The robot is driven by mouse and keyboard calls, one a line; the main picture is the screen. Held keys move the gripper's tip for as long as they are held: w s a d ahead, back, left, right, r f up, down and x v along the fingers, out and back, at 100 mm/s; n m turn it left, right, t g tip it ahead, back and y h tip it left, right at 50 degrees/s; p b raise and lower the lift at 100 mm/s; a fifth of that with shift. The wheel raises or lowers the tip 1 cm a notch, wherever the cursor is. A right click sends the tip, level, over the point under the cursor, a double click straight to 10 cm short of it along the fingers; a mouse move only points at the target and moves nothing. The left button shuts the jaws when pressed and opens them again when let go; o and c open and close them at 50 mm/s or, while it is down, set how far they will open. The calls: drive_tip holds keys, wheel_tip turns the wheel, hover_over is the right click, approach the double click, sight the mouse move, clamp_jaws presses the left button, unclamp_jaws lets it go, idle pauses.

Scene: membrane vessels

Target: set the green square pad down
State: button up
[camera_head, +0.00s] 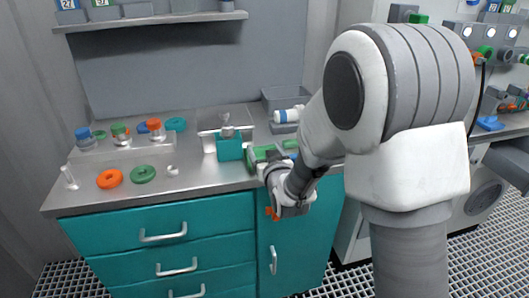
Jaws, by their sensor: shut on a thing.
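My gripper (271,158) is over the right part of the grey worktop, at the end of my white arm. It is shut on a green piece, the green square pad (260,152), which shows only in part at the jaws. My wrist hides much of the jaws and the pad's underside. I cannot tell whether the pad touches the worktop. The pad is just right of a teal block-like vessel (229,149).
The grey worktop (205,177) has an orange ring (110,179), a green ring (143,174) and a small white fitting (172,170) at left. Capped vessels stand on a raised rack (121,148) behind. A grey bin (286,98) and a white-blue cylinder (288,115) are at the back right.

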drive_tip(key=shift+r, duration=0.1)
drive_tip(key=o, duration=1.2)
drive_tip(key=shift+o, duration=0.2)
drive_tip(key=b+v, duration=0.8)
drive_tip(key=v, duration=0.4)
drive_tip(key=shift+b, duration=0.35)
